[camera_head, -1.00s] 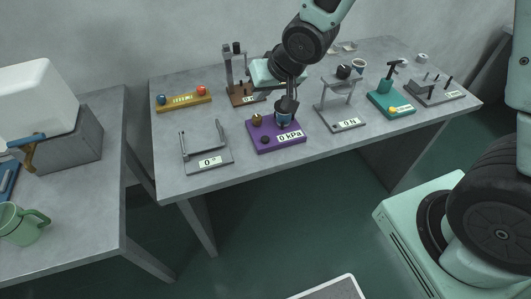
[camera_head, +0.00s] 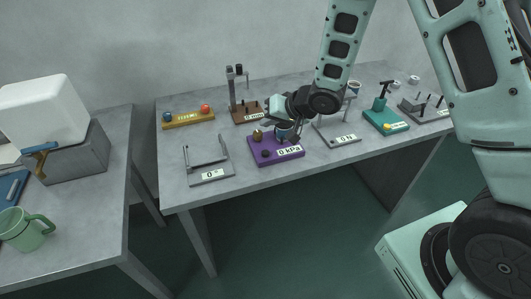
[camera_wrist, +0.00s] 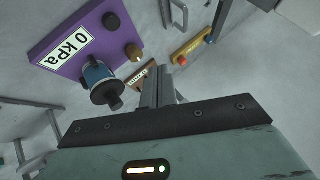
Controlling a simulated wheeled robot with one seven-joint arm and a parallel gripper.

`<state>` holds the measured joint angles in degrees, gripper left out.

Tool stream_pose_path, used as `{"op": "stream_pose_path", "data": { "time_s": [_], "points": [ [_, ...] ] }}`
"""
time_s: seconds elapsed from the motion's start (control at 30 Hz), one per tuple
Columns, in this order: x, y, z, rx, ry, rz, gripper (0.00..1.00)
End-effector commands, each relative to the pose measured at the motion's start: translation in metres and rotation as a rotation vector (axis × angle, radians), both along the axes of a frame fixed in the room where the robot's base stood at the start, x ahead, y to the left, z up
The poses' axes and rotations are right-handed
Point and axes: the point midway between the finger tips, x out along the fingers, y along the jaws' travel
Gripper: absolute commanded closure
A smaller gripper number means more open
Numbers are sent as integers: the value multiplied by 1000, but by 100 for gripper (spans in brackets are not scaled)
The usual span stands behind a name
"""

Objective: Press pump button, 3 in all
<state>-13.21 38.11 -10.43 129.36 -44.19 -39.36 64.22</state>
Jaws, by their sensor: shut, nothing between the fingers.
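The purple pump base (camera_head: 287,158) stands on the table with a label reading "0 kPa"; it also shows in the wrist view (camera_wrist: 105,42). A blue cylinder with a black top (camera_wrist: 102,82) stands on it, probably the pump with its button; it shows partly in the head view (camera_head: 284,132). A brass knob (camera_head: 257,135) and a black knob (camera_head: 266,153) sit beside it. My gripper (camera_wrist: 160,78) is shut and empty. In the wrist view its fingers are to the right of the blue cylinder, apart from it. My arm hides part of this area in the head view.
A yellow bar with blue and red balls (camera_head: 189,118), a brown-based stand (camera_head: 249,118), a grey frame reading "0°" (camera_head: 210,175), a grey "0 N" stand (camera_head: 340,140) and a teal stand (camera_head: 388,125) surround the pump closely. The table's front edge is bare.

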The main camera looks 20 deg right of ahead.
Motion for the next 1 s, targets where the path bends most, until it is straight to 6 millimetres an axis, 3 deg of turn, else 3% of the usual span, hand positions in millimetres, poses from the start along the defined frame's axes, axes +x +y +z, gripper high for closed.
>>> {"op": "stream_pose_path", "data": {
  "time_s": [0.63,1.0],
  "points": [
    [0,0,-78,0,2,-1,100],
    [0,0,-85,-1,0,1,100]
  ]
}}
